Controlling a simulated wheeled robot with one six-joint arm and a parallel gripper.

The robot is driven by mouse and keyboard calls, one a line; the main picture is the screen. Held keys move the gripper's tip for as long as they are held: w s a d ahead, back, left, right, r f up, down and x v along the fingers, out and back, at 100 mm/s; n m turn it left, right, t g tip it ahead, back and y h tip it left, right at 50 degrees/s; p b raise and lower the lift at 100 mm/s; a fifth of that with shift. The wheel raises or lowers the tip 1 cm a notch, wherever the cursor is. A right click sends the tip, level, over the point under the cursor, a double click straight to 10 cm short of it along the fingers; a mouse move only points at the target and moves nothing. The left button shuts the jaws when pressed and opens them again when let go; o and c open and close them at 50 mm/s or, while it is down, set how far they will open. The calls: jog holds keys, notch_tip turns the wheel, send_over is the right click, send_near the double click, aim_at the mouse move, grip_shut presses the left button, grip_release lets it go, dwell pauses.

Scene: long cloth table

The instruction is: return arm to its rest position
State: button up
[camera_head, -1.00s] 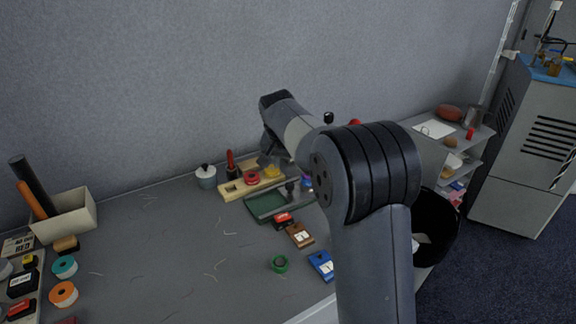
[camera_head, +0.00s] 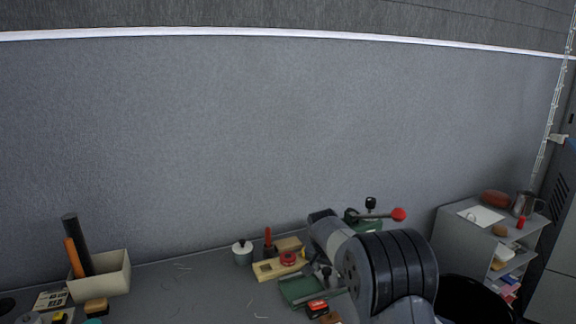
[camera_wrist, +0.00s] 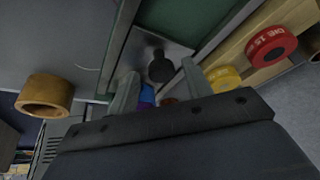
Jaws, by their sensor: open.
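My grey arm with black ribbed joint bands (camera_head: 390,272) reaches over the right part of the table in the head view. Its far end bends down behind the nearer link, so my gripper is hidden there. In the wrist view my gripper (camera_wrist: 160,82) has its two grey fingers apart. A dark round knob (camera_wrist: 160,68) shows between and beyond the fingers, over a grey metal plate; I cannot tell how far off it is. Nothing is seen held.
A wooden rack (camera_head: 267,270), green tray (camera_head: 297,291) and red-knobbed lever (camera_head: 398,214) are close to the arm. A red roll (camera_wrist: 270,47) and tan roll (camera_wrist: 45,95) flank the gripper. A cream box (camera_head: 115,272) stands left; a black bin (camera_head: 475,298) is right.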

jog(key=shift+s+a+r, duration=0.1)
jog(key=shift+s+a, duration=0.05)
jog(key=shift+a, duration=0.3)
